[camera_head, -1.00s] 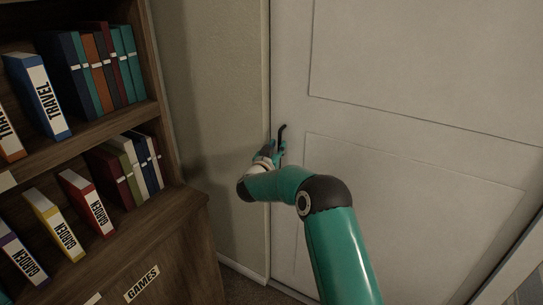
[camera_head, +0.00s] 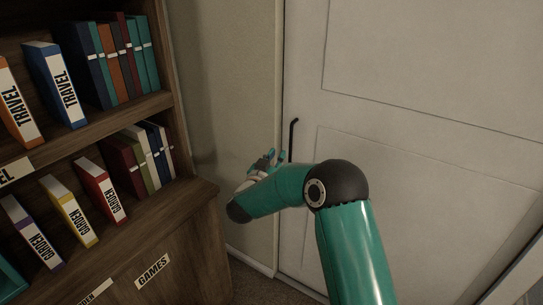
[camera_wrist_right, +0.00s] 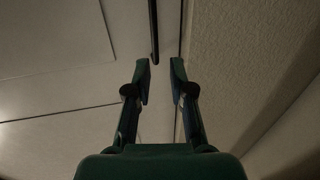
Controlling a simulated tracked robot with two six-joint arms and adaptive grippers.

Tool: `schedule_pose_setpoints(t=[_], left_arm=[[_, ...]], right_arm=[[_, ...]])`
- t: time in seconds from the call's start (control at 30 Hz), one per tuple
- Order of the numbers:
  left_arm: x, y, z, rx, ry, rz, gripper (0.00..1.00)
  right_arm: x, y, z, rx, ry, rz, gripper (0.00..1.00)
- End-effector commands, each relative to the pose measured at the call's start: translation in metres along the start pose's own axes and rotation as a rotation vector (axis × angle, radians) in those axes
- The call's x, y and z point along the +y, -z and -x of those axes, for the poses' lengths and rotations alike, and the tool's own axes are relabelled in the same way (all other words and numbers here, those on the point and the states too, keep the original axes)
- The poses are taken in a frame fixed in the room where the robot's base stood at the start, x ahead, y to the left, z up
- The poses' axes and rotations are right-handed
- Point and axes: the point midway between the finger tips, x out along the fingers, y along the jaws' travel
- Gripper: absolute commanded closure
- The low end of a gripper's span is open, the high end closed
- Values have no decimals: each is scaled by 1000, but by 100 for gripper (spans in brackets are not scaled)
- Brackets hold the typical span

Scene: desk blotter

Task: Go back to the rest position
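My right gripper (camera_head: 273,157) is in front of the door edge, just left of and below the black door handle (camera_head: 292,138). In the right wrist view my right gripper (camera_wrist_right: 160,66) has its two fingers apart with nothing between them. The handle (camera_wrist_right: 154,30) shows there beyond the fingertips, apart from them. The white door (camera_head: 410,145) looks closed against its frame. My left gripper is not in view.
A wooden bookcase (camera_head: 190,211) with several colored books and binders stands at the left, close to my right forearm. A beige wall strip (camera_head: 228,95) lies between it and the door. Carpet (camera_head: 255,285) shows at the bottom.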

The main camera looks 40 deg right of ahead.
Motion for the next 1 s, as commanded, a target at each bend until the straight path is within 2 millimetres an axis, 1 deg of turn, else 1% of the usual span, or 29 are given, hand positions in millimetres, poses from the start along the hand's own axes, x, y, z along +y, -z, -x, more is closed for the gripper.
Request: schedule_pose_setpoints(t=[0.23, 0.27, 0.33, 0.37, 0.47, 0.53, 0.57, 0.6, 0.67, 0.7, 0.77, 0.8, 0.87, 0.9, 0.97, 1.0], left_arm=[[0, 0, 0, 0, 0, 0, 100], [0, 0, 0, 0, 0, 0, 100], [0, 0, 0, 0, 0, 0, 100], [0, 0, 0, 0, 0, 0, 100], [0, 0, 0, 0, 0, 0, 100], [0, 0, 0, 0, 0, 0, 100], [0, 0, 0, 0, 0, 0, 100], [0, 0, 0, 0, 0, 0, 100], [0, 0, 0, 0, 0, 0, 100], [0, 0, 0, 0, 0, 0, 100], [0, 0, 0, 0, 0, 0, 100], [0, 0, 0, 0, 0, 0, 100], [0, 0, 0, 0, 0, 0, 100], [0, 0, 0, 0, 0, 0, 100], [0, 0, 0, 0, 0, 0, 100], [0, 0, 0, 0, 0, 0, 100]], right_arm=[[-1, -2, 0, -3, 1, 3, 78], [-1, -5, 0, -6, 2, 7, 78], [-4, -17, 3, -20, 10, 24, 78], [-6, -26, 6, -30, 17, 38, 78], [-14, -64, 23, -76, 80, 117, 78], [-25, -100, 42, -130, 170, 183, 78], [-30, -116, 52, -159, 218, 205, 78], [-37, -140, 68, -205, 286, 233, 78], [-44, -176, 95, -286, 392, 268, 78], [-48, -199, 115, -346, 462, 288, 78], [-49, -232, 148, -443, 561, 312, 78], [-48, -253, 171, -511, 623, 327, 78], [-42, -281, 207, -621, 711, 347, 78], [-36, -298, 232, -697, 765, 358, 78], [-24, -319, 270, -814, 837, 376, 78], [-14, -331, 295, -893, 879, 388, 78]])
